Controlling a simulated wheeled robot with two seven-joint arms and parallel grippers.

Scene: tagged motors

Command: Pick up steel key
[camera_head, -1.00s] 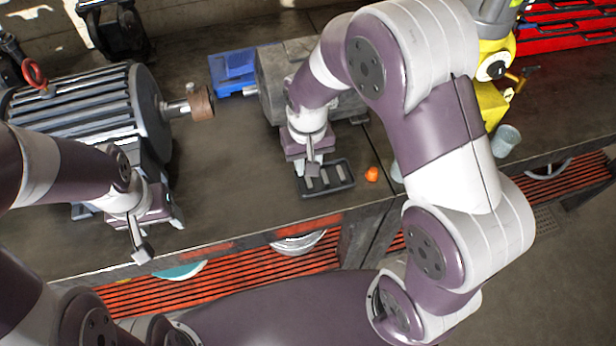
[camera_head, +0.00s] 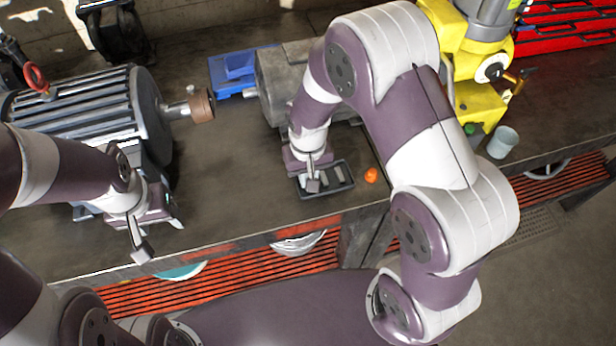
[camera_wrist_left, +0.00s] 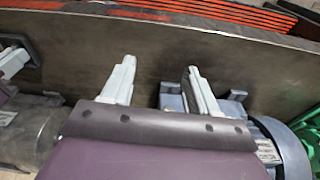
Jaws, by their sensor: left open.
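A small black tray (camera_head: 341,187) lies near the bench's front edge and holds light grey metal pieces (camera_head: 337,174). I cannot tell which piece is the steel key. My left gripper (camera_head: 130,217) is open beside the big motor. In the left wrist view its two fingers (camera_wrist_left: 160,70) are spread with nothing between them. The black tray's edge (camera_wrist_left: 34,48) shows at that view's left.
The finned motor (camera_head: 85,103) with a shaft stands at left. A grey motor (camera_head: 268,90) and blue object (camera_head: 232,70) are behind my right gripper. An orange piece (camera_head: 371,175) lies right of the tray. A grey cup (camera_head: 502,142) stands farther right. Bench between the motors is clear.

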